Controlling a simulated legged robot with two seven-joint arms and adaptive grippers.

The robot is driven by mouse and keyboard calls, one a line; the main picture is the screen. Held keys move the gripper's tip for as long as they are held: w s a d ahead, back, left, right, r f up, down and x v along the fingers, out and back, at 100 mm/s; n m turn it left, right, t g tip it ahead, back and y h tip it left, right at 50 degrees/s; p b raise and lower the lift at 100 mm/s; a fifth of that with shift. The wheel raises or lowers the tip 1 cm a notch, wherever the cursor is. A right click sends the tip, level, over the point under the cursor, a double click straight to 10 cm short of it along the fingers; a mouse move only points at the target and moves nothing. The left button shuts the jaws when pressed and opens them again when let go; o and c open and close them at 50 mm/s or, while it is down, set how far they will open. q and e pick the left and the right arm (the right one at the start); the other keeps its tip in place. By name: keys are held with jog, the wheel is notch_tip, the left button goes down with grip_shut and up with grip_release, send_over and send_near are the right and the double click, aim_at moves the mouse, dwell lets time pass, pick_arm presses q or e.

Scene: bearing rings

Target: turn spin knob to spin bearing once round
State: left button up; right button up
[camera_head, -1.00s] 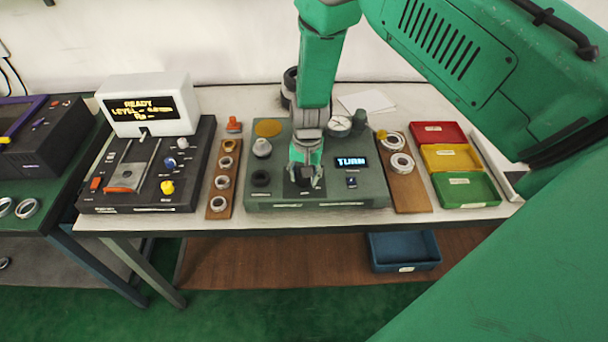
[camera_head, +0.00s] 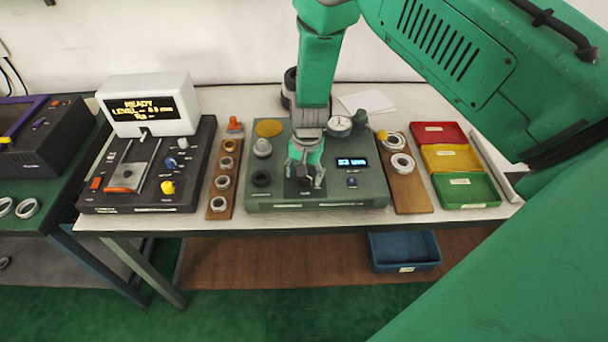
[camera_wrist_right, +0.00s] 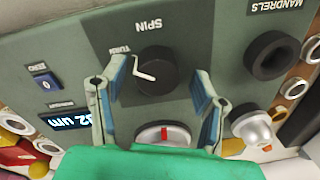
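The spin knob (camera_wrist_right: 155,70) is a black round knob with a white pointer, under the word SPIN on the grey-green tester (camera_head: 350,192). My right gripper (camera_head: 305,180) is over it. In the right wrist view its two fingers (camera_wrist_right: 158,92) stand apart, one on each side of the knob, with gaps between. A round pale part with a red mark (camera_wrist_right: 165,132) shows below the knob in that view, partly hidden by the gripper; I cannot tell if it is the bearing. The tester's lit display (camera_head: 352,162) reads about 32 um. My left gripper is not in view.
A dial gauge (camera_head: 340,125) stands behind the display. Boards with rings (camera_head: 219,207) (camera_head: 409,196) flank the tester. Red, yellow and green trays (camera_head: 466,190) are at the right. A blue bin (camera_head: 404,252) sits below. A black mandrel (camera_wrist_right: 272,56) is beside the knob.

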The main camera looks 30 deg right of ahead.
jog(key=shift+s, duration=0.1)
notch_tip(320, 180, up, 12)
jog(key=shift+s+d, duration=0.15)
jog(key=shift+s, duration=0.05)
dwell(0.3)
jog(key=shift+f, duration=0.1)
jog(key=shift+f, duration=0.1)
